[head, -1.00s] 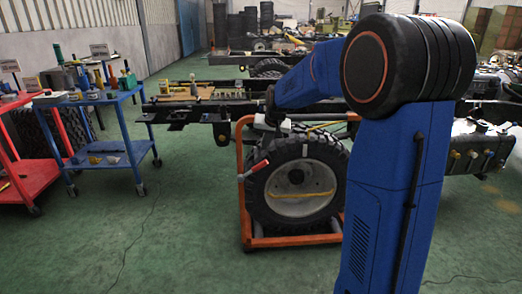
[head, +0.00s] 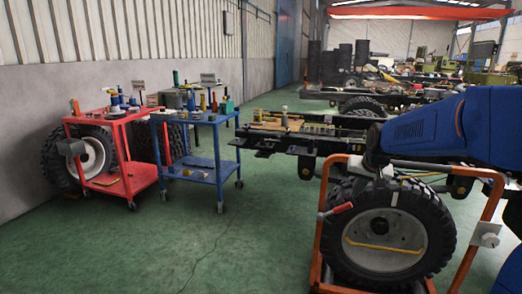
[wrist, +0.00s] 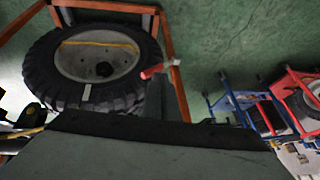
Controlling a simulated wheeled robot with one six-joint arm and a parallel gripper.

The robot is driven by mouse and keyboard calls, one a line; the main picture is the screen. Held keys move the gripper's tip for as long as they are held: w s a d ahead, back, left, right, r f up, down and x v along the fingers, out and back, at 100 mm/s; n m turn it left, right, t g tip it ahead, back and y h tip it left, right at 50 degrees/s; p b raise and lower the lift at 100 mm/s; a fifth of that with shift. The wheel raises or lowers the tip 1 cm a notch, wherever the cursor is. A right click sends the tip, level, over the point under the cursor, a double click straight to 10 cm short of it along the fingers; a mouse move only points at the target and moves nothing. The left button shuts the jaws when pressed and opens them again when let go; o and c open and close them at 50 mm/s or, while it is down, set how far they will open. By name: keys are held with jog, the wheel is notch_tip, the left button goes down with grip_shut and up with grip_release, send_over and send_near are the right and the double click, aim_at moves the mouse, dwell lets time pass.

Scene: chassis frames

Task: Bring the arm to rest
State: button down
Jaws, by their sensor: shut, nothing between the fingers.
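My blue arm (head: 425,130) reaches in from the right edge of the head view. Its dark wrist end points down above the top of a wheel in an orange frame. My gripper (head: 380,176) is small and dark there, shut with nothing held. Whether it touches the tyre cannot be told.
The tyred wheel (head: 388,235) stands in an orange frame (head: 317,240), also in the wrist view (wrist: 98,62). A truck chassis (head: 290,135) lies behind it. A blue cart (head: 200,175) and a red cart (head: 122,185) stand left. Green floor (head: 240,250) between is clear.

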jog(key=s+a+f+n, duration=0.1)
jog(key=s+a+f, duration=0.1)
jog(key=s, duration=1.7)
jog(key=s+a+f+n+g, duration=0.1)
jog(key=s+a+f+n, duration=0.1)
jog(key=s, duration=1.6)
jog(key=shift+s+a+n, duration=0.3)
jog(key=shift+s+a, duration=0.1)
jog(key=shift+a, duration=0.25)
jog(key=shift+f, duration=0.1)
